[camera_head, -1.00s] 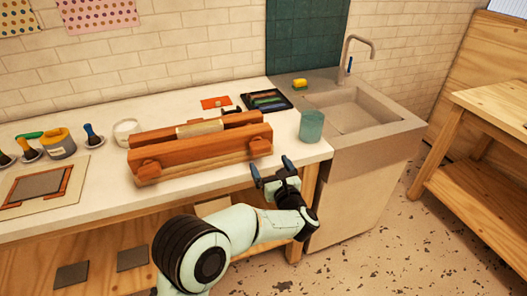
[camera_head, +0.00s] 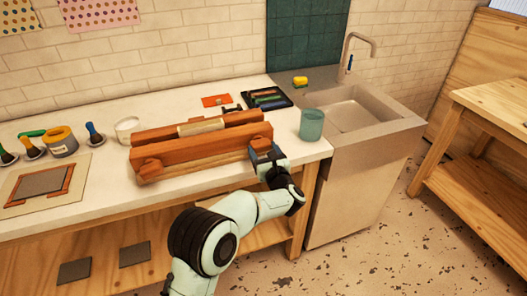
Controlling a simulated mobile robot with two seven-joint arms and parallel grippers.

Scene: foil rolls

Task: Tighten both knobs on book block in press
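The wooden book press (camera_head: 200,148) lies on the white bench, with a pale book block (camera_head: 200,127) between its two reddish-brown beams. Its left knob (camera_head: 151,167) shows on the front beam and is clear of any gripper. The gripper hides most or all of that knob. I cannot tell whether the fingers are closed on it or only around it. My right gripper is not in view.
A teal cup (camera_head: 311,125) stands close to the right of the press, near the sink (camera_head: 350,113). Brushes and a glue jar (camera_head: 61,141) stand at left. The bench front left of the gripper is clear.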

